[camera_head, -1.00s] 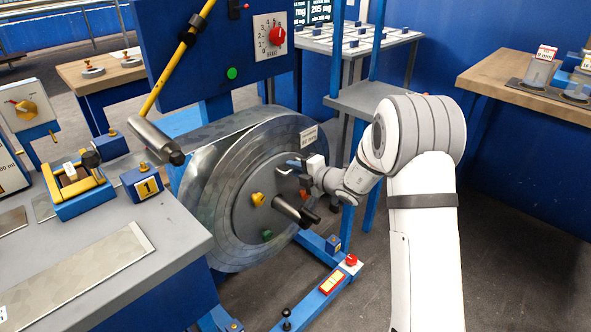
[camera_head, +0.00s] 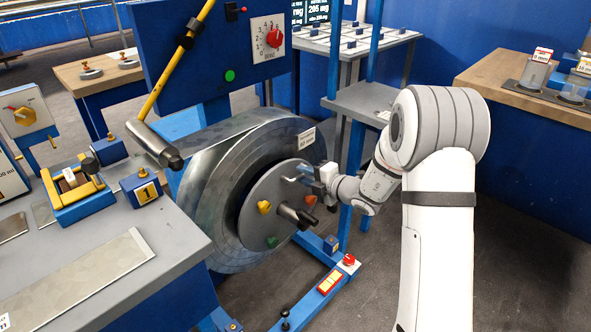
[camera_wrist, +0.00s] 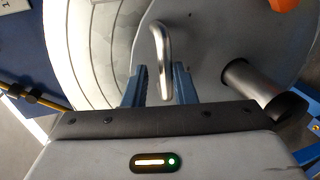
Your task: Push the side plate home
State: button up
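The side plate (camera_head: 285,228) is a grey round disc with yellow, green and orange knobs. It stands a little out from the face of the coil (camera_head: 215,205), with a dark gap between them at its left. A dark shaft (camera_head: 298,216) sticks out through it, also seen in the wrist view (camera_wrist: 255,90). A bent metal handle (camera_wrist: 161,45) rises from the plate. My gripper (camera_head: 310,181) is at the plate's upper right. In the wrist view its blue fingers (camera_wrist: 160,84) straddle the handle, with a gap visible on the left side.
A grey worktable (camera_head: 170,235) is at the left.

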jog(key=shift+v, duration=1)
jog(key=shift+w+r, duration=0.1)
jog(key=shift+r, duration=0.1)
jog(key=shift+d, duration=0.1)
jog(key=p+v, duration=0.3)
jog(key=v, duration=0.6)
jog(key=shift+f+p, duration=0.25)
jog(key=shift+p, duration=0.1)
jog(key=shift+r+p, duration=0.1)
jog(key=shift+p, duration=0.25)
